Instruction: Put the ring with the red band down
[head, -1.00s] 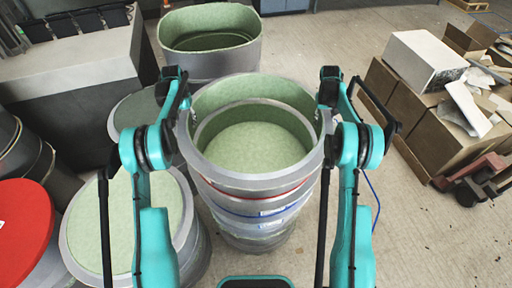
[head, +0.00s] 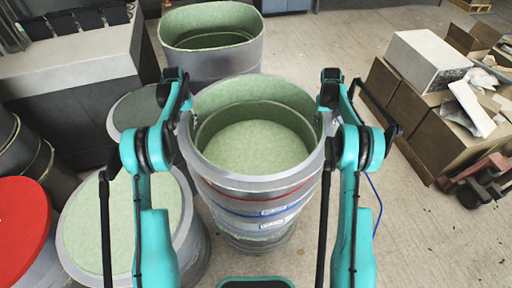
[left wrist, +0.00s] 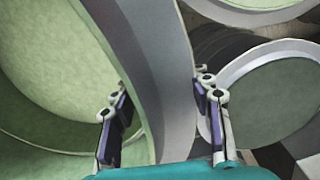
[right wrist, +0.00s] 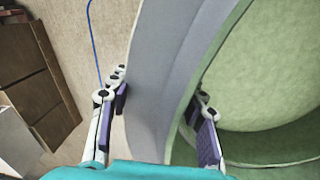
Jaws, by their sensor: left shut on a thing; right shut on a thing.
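The ring with the red band (head: 222,186) is a wide grey ring with a pale green inside, on top of a stack of grey moulds (head: 262,232) in the middle of the head view. It looks level and seems to sit on or just above the mould below; I cannot tell if they touch. My left gripper (left wrist: 165,108) is shut on its left wall, one finger inside and one outside. My right gripper (right wrist: 155,112) is shut on its right wall in the same way. The wall also shows in the left wrist view (left wrist: 160,60) and the right wrist view (right wrist: 165,70).
A green-lined mould (head: 215,70) stands behind. Green-topped moulds and a red-topped one (head: 22,225) stand at left. Cardboard boxes (head: 440,125) and a pallet jack (head: 480,180) are at right. A blue cable (head: 375,205) lies on the floor beside the stack.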

